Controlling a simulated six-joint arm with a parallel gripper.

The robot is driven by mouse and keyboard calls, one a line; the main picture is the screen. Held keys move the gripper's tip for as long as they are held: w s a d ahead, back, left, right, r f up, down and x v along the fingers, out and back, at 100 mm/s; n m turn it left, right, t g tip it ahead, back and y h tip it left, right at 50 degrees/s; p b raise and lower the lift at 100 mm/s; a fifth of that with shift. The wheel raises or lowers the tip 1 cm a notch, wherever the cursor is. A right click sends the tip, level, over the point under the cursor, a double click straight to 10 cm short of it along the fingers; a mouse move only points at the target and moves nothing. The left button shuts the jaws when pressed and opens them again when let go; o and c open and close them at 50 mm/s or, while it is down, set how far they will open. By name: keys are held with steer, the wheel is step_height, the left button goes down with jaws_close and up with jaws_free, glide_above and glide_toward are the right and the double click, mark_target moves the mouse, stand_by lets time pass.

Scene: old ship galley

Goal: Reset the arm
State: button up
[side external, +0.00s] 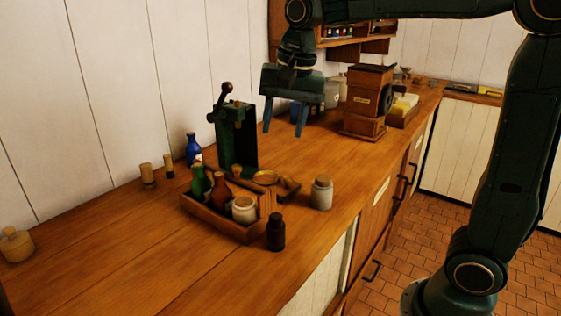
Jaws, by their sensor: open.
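My gripper (284,130) hangs above the wooden counter (130,250), pointing down, with its two fingers apart and nothing between them. My dark green arm reaches in from the right, its base standing at the lower right. Below and left of the gripper stands a green device with a lever (236,132). The gripper appears clear of everything on the counter, though its exact height cannot be told.
A wooden caddy (213,220) holds bottles and a jar. A dark jar (275,232), a pale jar (321,192) and a blue bottle (194,148) stand around it. A wooden grinder (366,100) stands right of the gripper. The counter's left part is mostly clear.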

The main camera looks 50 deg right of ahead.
steer(key=s+f+n+t, duration=0.1)
steer(key=s+f+n, duration=0.2)
steer(key=s, duration=0.7)
steer(key=s+f+n+t, duration=0.2)
steer(key=s+f+n, duration=0.1)
steer(key=s+n, duration=0.4)
steer(key=s, duration=0.2)
steer(key=shift+s, duration=0.4)
stand_by(0.5)
